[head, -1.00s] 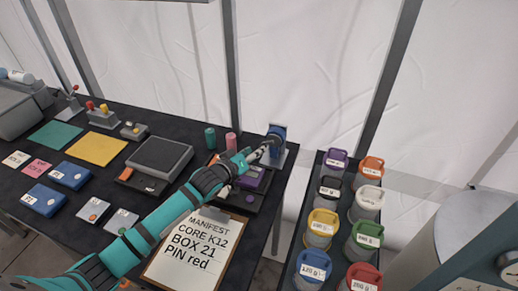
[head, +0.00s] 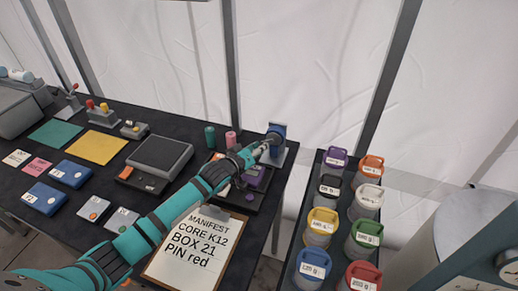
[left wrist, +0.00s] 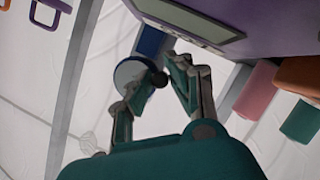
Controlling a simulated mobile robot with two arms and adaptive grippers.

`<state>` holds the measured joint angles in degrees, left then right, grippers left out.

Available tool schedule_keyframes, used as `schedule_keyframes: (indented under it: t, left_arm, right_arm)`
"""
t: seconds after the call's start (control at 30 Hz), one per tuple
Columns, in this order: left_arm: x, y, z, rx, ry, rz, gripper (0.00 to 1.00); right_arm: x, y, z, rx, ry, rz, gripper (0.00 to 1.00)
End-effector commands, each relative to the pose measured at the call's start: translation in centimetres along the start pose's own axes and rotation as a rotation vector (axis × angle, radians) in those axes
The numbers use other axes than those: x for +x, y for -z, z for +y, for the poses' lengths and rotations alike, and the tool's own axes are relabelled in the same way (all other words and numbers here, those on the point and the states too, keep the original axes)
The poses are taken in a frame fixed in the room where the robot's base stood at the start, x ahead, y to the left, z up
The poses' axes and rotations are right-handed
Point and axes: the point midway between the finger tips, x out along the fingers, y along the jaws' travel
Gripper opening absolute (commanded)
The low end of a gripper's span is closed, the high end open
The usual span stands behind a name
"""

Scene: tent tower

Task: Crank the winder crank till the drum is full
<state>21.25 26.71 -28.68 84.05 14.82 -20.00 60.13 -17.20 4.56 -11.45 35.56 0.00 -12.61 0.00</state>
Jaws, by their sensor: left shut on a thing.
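The winder (head: 277,131) stands at the far right corner of the dark table, a blue drum on a grey bracket. My left gripper (head: 266,145) reaches it from the front left and is shut at its crank. In the left wrist view, the fingers (left wrist: 160,82) close around a small dark crank knob (left wrist: 159,80). A pale round disc (left wrist: 130,75) and part of the blue drum (left wrist: 150,40) show behind them. How full the drum is cannot be told. My right gripper is not in view.
A purple device (head: 257,178) sits just below my left gripper, with green (head: 209,137) and pink (head: 231,140) cylinders beside it. A manifest clipboard (head: 186,265) lies in front. Several lidded jars stand on a separate stand (head: 292,262) at right.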

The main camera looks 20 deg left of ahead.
Motion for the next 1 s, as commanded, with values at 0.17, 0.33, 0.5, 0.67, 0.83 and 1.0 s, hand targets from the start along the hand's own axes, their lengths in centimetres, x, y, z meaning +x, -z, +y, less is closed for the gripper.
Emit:
schedule_keyframes:
  t: [0.17,0.33,0.5,0.67,0.83,1.0]
  left_arm:
    - [0.0,0.1,0.0,0.005,0.003,0.000,0.00]
    - [-0.1,0.3,0.2,0.038,0.016,0.000,0.00]
    - [-0.3,0.7,0.4,0.120,0.051,0.001,0.00]
    - [-0.5,1.2,0.7,0.238,0.100,0.002,0.00]
    - [-0.7,1.6,1.0,0.388,0.160,0.002,0.00]
    - [-0.8,1.9,1.3,0.538,0.221,0.004,0.00]
  right_arm:
    - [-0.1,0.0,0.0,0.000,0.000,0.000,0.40]
    - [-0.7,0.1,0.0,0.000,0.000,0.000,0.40]
    - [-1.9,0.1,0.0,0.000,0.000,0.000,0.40]
    - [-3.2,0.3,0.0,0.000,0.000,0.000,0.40]
    - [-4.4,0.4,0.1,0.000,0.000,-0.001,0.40]
    - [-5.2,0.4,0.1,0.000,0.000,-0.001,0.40]
